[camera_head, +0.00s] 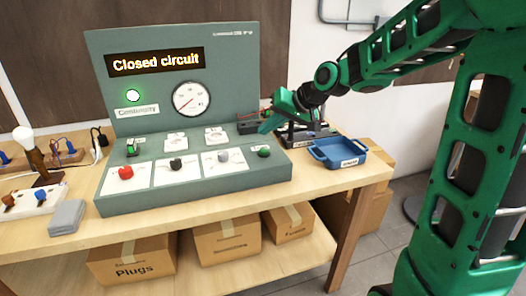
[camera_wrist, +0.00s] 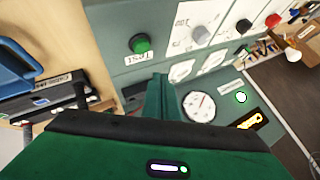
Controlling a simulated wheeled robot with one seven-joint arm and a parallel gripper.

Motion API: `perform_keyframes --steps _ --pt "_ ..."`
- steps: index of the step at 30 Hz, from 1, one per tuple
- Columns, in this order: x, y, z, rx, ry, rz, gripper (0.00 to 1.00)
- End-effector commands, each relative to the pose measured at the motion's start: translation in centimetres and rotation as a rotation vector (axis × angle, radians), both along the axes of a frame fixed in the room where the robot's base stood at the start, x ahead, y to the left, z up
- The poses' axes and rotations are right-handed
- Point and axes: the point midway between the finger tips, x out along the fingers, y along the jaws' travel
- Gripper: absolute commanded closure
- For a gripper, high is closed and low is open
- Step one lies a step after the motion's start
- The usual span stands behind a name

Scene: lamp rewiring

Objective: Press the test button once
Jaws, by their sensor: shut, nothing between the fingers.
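The test button (camera_head: 264,152) is a round green button at the right end of the panel's sloped front. In the wrist view the green test button (camera_wrist: 140,43) shows above a label reading "Test". My gripper (camera_head: 268,124) is shut and empty, behind and above the button in the head view. In the wrist view my gripper (camera_wrist: 158,82) points at the panel, with its tip below and right of the button and apart from it. The grey-green test panel (camera_head: 113,203) shows "Closed circuit" on its display (camera_head: 155,62), and its green continuity lamp (camera_head: 132,95) is lit.
Red (camera_head: 125,172), black (camera_head: 176,164) and grey (camera_head: 223,156) knobs line the panel left of the button. A blue tray (camera_head: 338,152) and a black stand (camera_head: 300,137) are to the right. A lamp with a white bulb (camera_head: 23,134) stands at left. Boxes sit below.

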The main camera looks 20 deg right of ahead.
Motion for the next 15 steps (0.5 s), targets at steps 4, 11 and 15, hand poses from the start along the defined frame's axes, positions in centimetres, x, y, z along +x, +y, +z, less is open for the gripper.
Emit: perform_keyframes --steps 4,11,15 --pt "-0.1 0.0 -1.8 0.000 0.002 0.000 1.00" --pt "0.0 0.0 -3.4 0.000 0.001 0.001 1.00" --pt "0.0 0.0 -3.7 0.000 0.000 0.000 1.00"
